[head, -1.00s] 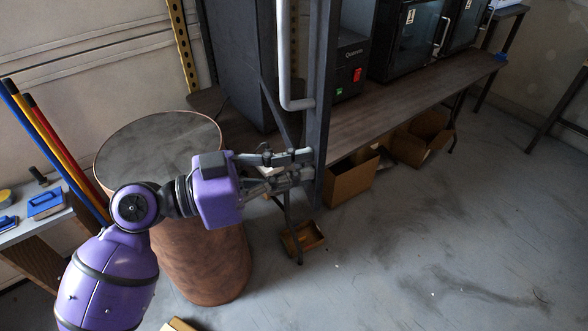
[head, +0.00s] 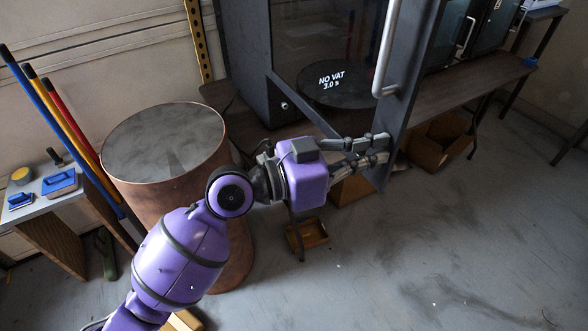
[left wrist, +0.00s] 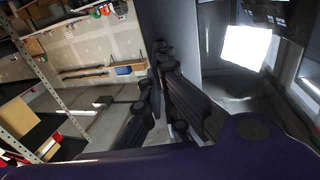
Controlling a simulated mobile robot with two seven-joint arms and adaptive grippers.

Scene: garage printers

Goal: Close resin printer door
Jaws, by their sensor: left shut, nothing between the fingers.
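The resin printer door (head: 411,95) is a dark-framed glass panel, standing partly open and swung out from the printer. Its long grey handle (head: 388,50) is on the near face by the free edge. Through the glass a dark round surface (head: 345,90) and the text "NO VAT" show. My left gripper (head: 386,148) is shut and empty, its fingertips at the lower part of the door by the free edge; they look to be touching it. In the left wrist view the fingers (left wrist: 165,100) are beside a dark upright panel. My right gripper is out of view.
A copper-coloured drum (head: 165,150) stands under my left arm. The bench (head: 450,92) carries other dark printers at right. A cardboard box (head: 440,145) and a small open box (head: 308,234) are below. The floor at right is mostly clear.

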